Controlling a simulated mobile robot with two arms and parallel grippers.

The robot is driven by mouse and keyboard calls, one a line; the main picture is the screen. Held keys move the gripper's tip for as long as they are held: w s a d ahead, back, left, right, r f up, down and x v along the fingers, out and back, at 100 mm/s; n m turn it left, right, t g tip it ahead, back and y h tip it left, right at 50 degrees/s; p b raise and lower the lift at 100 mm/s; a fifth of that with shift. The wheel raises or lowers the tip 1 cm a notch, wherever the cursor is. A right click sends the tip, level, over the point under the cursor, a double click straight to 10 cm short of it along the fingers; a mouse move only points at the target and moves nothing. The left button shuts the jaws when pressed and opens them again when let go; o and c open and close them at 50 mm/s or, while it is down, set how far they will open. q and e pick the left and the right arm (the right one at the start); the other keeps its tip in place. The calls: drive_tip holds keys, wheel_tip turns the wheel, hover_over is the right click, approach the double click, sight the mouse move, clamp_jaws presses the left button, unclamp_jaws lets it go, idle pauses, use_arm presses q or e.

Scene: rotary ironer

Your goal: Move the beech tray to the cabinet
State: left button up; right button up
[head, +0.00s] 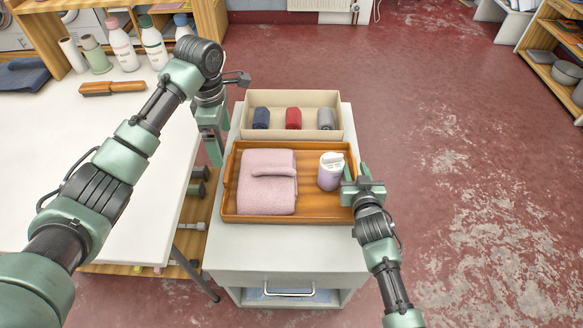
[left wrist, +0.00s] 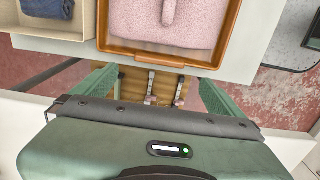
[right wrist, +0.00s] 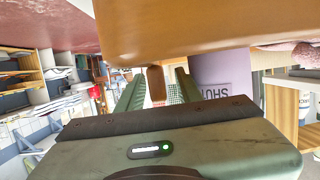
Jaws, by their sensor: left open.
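The beech tray (head: 285,220) is an orange-brown tray with raised walls on the white cabinet with a drawer. It holds a folded pink towel (head: 267,190) and a lilac jar with a white lid (head: 330,175). My right gripper (head: 356,172) is at the tray's right wall, its fingers close together on either side of brown wood in the right wrist view (right wrist: 157,85). My left gripper (head: 214,150) is open and empty, left of and above the tray's left wall. In the left wrist view, the tray wall (left wrist: 150,56) lies beyond its spread fingers.
A cream box (head: 291,98) with rolled blue, red and grey cloths stands right behind the tray. A white table (head: 120,190) with bottles and a brush (head: 112,88) is at left. Shelves (head: 555,65) stand at far right. The red floor right of the cabinet is clear.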

drive_tip(key=shift+s, duration=0.35)
drive_tip(key=v, duration=1.1)
drive_tip(key=shift+s+r, duration=0.15)
drive_tip(key=shift+r, duration=0.05)
use_arm(q)
drive_tip(key=shift+r, duration=0.85)
